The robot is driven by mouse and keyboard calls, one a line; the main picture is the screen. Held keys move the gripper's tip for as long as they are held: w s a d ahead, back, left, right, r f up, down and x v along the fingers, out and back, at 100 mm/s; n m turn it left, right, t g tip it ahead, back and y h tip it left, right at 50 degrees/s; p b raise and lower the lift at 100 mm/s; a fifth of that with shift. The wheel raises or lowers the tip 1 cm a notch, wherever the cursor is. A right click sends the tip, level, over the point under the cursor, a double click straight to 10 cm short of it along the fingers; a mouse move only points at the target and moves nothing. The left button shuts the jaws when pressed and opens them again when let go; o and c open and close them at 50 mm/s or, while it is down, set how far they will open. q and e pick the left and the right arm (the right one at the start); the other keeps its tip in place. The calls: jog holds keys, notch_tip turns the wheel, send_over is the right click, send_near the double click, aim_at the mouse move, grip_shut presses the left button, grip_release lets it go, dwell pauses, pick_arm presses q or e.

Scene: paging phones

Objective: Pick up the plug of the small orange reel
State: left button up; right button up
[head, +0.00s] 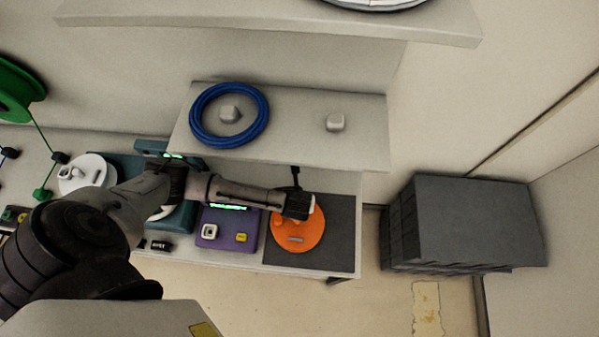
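The small orange reel (290,236) lies flat on a dark grey mat at the right end of the lower table. A short grey bar shows on its face. My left gripper (301,204) reaches in from the left and is over the reel's far part, hiding some of it. A small pale piece shows at the gripper's tip, and a thin dark part (296,176) rises behind it; I cannot tell what either is. The reel's plug cannot be made out clearly. Whether the gripper is open or shut does not show. My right gripper is out of view.
A shelf (290,145) with a blue cable coil (195,118) overhangs the table's back. A purple device (225,239) stands left of the mat (338,240). A white reel (90,168) and green reel (15,90) are further left. Dark grey stacked crates (465,220) stand right.

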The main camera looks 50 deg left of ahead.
pick_arm(q)
jog(key=shift+w+a+f, duration=0.1)
jog(key=shift+w+f, duration=0.05)
jog(key=shift+f, duration=0.3)
jog(key=shift+c, duration=0.3)
jog(key=c, duration=1)
jog(key=shift+o, duration=0.2)
jog(key=shift+r, duration=0.15)
jog(key=shift+r, duration=0.55)
notch_tip(320, 180, up, 3)
jog(key=shift+f, duration=0.2)
jog(key=s+d+b, duration=0.1)
jog(key=s+d, duration=1)
jog(key=s, duration=0.3)
jog(key=shift+d+f+b, duration=0.2)
jog(key=shift+b, duration=0.15)
